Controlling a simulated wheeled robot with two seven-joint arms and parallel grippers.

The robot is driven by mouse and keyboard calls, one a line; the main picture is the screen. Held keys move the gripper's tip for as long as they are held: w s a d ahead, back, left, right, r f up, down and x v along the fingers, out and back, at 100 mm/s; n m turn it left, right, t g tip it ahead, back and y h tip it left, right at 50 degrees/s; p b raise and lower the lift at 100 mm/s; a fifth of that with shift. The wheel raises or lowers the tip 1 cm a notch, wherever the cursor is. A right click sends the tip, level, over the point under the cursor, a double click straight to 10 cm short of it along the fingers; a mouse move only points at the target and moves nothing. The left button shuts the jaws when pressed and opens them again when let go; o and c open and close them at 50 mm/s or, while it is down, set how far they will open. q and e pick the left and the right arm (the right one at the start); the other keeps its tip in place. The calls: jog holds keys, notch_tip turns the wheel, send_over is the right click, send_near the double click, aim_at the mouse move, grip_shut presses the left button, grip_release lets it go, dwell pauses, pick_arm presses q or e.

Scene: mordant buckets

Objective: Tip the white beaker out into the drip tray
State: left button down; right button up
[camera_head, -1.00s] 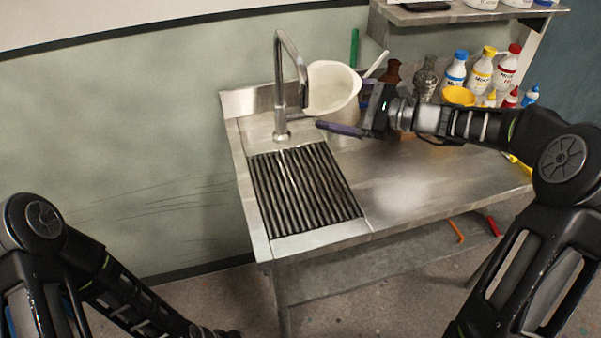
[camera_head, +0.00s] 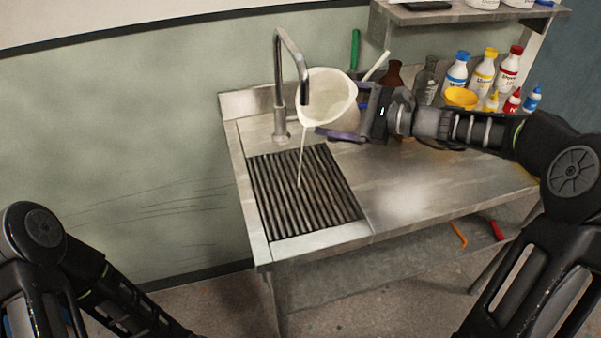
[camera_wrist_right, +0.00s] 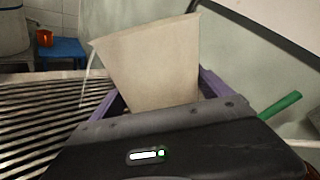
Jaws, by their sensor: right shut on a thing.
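The white beaker (camera_head: 328,95) is tilted to the left above the back of the drip tray. It also shows in the right wrist view (camera_wrist_right: 152,62). My right gripper (camera_head: 340,108) is shut on the beaker, with its purple fingers on either side of it (camera_wrist_right: 155,92). A thin pale stream (camera_head: 301,158) runs from the beaker's lip down onto the ribbed drip tray (camera_head: 262,205). How much liquid is left inside cannot be seen. Only part of my left arm is visible at the lower left; its gripper is out of view.
A metal tap (camera_head: 281,85) stands just left of the beaker. The steel bench front (camera_head: 410,195) is clear.

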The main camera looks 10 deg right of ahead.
jog(key=shift+s+a+f+n+h+b, duration=0.1)
jog(key=shift+n+h+b, duration=0.2)
jog(key=shift+n+b, duration=0.8)
jog(key=shift+a+f+n+h+b, duration=0.1)
jog(key=shift+n+h+b, duration=0.2)
jog(key=shift+n+b, duration=0.75)
dwell(5.8)
